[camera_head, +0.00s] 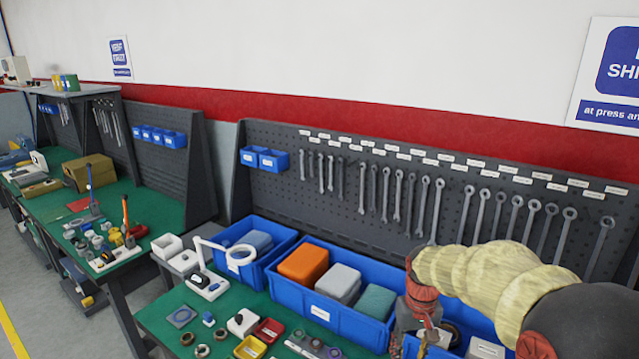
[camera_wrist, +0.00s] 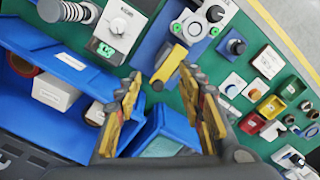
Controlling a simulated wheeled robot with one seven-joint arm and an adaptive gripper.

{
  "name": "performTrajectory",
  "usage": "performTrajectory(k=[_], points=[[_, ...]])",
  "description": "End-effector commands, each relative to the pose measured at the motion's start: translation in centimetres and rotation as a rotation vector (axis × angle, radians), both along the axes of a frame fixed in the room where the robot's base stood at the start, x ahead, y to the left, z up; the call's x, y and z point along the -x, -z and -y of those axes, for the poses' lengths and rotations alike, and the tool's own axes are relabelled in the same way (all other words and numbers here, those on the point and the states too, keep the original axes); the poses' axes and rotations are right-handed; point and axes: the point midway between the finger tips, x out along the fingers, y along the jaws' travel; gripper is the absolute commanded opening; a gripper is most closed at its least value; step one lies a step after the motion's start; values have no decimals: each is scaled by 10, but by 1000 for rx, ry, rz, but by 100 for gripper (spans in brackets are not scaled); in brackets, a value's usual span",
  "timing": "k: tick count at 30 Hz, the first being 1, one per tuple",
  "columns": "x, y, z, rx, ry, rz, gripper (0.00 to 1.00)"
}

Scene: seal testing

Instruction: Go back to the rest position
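My gripper (camera_wrist: 162,76) points down at the bench in the wrist view, with its two yellow-and-dark fingers spread apart. No held thing shows between them. A yellow block (camera_wrist: 170,63) on a blue plate shows in the gap beyond the fingertips and looks apart from them. In the head view my gripper (camera_head: 424,334) is at the lower right, in front of the blue bins, and its fingertips are hard to make out. My arm reaches in from the right edge.
A blue bin (camera_head: 330,321) holds an orange box (camera_head: 303,264), a grey box (camera_head: 338,282) and a green box (camera_head: 375,301). Small trays and parts crowd the green bench. A pegboard (camera_head: 330,150) with wrenches stands behind.

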Motion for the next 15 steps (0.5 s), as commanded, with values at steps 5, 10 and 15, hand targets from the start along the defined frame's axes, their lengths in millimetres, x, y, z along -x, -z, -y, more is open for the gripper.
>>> performTrajectory(k=[5, 10, 15], points=[[52, -29, -8, 3, 40, 55, 39], [98, -51, -14, 4, 65, 120, 39], [141, -68, -20, 2, 81, 193, 39]])
